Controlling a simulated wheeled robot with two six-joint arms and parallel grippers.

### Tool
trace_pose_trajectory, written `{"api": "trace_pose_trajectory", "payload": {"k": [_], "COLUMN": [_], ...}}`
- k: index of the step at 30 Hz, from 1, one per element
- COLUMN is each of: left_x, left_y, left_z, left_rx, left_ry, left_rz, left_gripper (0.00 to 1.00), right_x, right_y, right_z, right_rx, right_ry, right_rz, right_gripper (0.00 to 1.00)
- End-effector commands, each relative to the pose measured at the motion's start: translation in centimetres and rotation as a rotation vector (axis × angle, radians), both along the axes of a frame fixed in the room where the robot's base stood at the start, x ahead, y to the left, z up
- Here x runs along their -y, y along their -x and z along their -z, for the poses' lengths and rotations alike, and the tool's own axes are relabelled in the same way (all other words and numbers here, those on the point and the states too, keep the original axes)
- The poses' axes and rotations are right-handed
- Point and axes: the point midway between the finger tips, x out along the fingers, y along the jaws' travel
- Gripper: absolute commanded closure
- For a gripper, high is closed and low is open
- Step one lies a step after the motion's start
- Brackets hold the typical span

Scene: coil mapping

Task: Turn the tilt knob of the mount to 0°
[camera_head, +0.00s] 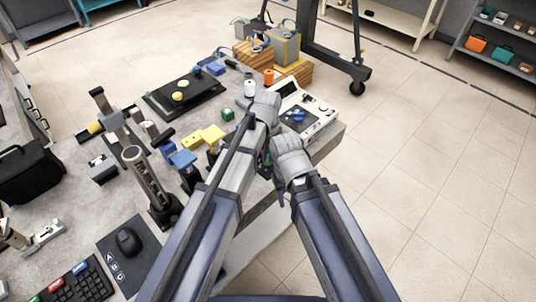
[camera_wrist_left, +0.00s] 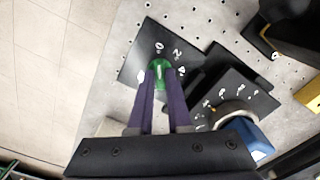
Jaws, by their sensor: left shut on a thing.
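The green knob (camera_wrist_left: 160,74) sits on a black dial plate (camera_wrist_left: 136,66) with white marks, including a 0 and a 2, just above it in the left wrist view. A pale mark shows on the knob, but its exact reading is too small to tell. My left gripper (camera_wrist_left: 161,88) has its two purple fingers shut on the knob's sides. In the head view a bit of green (camera_head: 267,160) shows between my arms, and most of the mount is hidden. A second black plate (camera_wrist_left: 240,93) with white marks and a silver-and-blue knob (camera_wrist_left: 232,112) lies to the right. My right gripper (camera_head: 282,197) is mostly hidden.
A console (camera_head: 310,113) stands near the table's far right edge. Open floor (camera_head: 430,170) lies to the right.

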Motion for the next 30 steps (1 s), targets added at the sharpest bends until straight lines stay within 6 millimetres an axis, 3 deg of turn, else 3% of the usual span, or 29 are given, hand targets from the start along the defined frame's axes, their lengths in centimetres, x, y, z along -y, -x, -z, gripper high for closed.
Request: {"api": "trace_pose_trajectory", "payload": {"k": [11,12,19,30], "left_x": [0.00,0.00,0.00,0.00], "left_y": [0.01,0.01,0.01,0.00], "left_z": [0.01,0.01,0.00,-0.31], "left_rx": [0.000,0.000,0.000,0.000], "left_ry": [0.000,0.000,0.000,0.000], "left_rz": [-0.005,-0.005,-0.004,-0.003], "left_gripper": [1.00,0.80,0.54,0.54], "right_x": [0.00,0.00,0.00,0.00], "right_y": [0.00,0.00,0.00,0.00], "right_z": [0.01,0.01,0.00,-0.31], "right_rx": [0.000,0.000,0.000,0.000], "right_ry": [0.000,0.000,0.000,0.000], "right_rz": [0.000,0.000,0.000,0.000], "right_gripper": [0.50,0.50,0.50,0.50]}}
